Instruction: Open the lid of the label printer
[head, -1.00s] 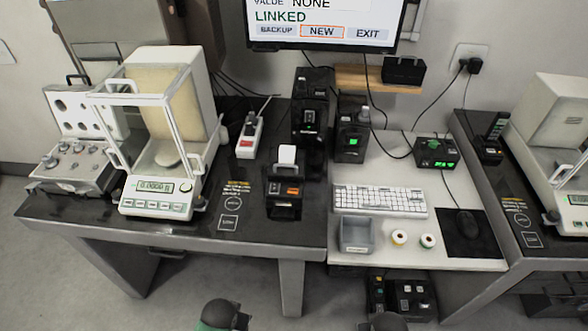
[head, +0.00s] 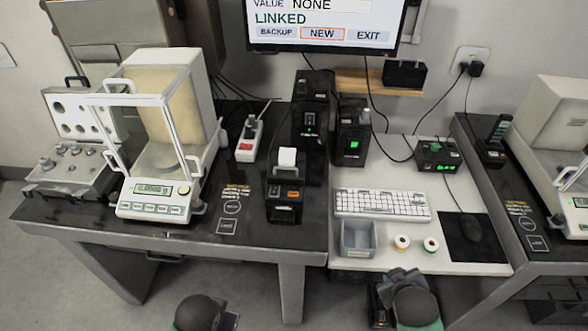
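A small black device with a white paper strip standing up from its top, most likely the label printer (head: 285,207), stands near the front right of the dark weighing table. It has an orange button on its front. I cannot make out a raised lid; its top appears closed. Parts of my two arms show at the bottom edge, well in front of and below the tables, apart from the printer.
A balance (head: 152,200) stands left of the printer. Taller black devices (head: 309,115) (head: 351,140) stand behind it. On the white table are a keyboard (head: 381,204), a grey bin (head: 358,238), two small rolls (head: 402,242) and a mouse (head: 468,226).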

